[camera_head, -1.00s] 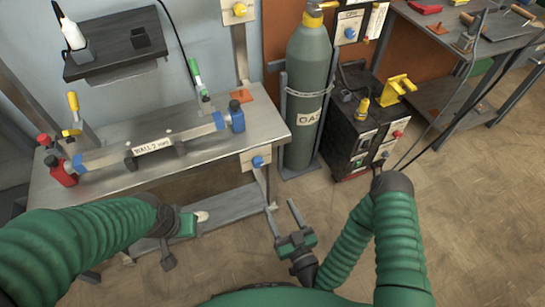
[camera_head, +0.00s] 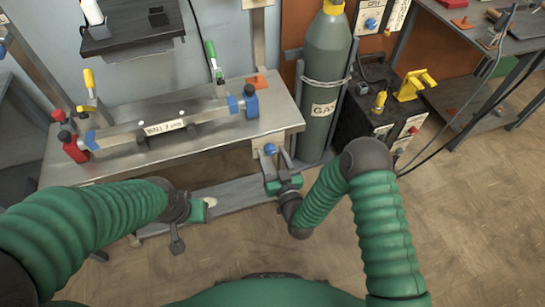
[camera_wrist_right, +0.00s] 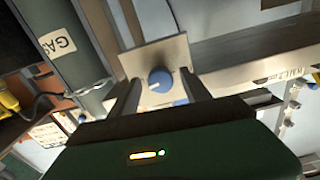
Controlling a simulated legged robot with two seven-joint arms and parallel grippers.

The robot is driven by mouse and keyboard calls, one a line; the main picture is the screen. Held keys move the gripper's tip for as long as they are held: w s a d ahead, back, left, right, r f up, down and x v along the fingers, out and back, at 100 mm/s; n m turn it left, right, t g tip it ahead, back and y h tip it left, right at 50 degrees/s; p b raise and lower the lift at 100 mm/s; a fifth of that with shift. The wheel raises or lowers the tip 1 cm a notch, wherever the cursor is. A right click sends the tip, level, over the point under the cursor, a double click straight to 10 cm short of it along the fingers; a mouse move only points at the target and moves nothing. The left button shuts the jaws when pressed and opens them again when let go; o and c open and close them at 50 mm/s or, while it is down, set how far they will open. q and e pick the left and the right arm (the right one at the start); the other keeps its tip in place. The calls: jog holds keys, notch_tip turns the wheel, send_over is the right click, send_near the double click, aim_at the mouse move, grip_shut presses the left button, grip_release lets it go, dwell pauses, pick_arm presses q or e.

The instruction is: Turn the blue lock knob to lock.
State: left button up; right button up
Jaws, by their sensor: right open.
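The blue lock knob (camera_head: 270,149) sits on a pale plate (camera_wrist_right: 180,58) at the right front corner of the metal workbench. In the right wrist view the knob (camera_wrist_right: 160,80) is round, with a small pale mark on its rim. My right gripper (camera_head: 271,164) is open in front of the knob. Its fingers show on both sides of the knob in the wrist view, and I see no clear contact. My left gripper (camera_head: 177,236) hangs low in front of the bench, away from the knob; its jaws are not clear.
The workbench (camera_head: 210,151) carries a long bar fixture (camera_head: 135,139) with red and blue end clamps. A grey gas cylinder (camera_head: 323,85) stands right of the knob, beside a dark machine (camera_head: 380,119). The floor in front is clear.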

jog(key=shift+w, duration=0.1)
jog(key=shift+c, duration=0.4)
grip_shut()
jog(key=shift+r+m+p, duration=0.1)
jog(key=shift+m+p, duration=0.2)
jog(key=shift+p, duration=0.05)
jog(key=shift+m, duration=0.4)
jog(key=shift+o, duration=0.4)
grip_release()
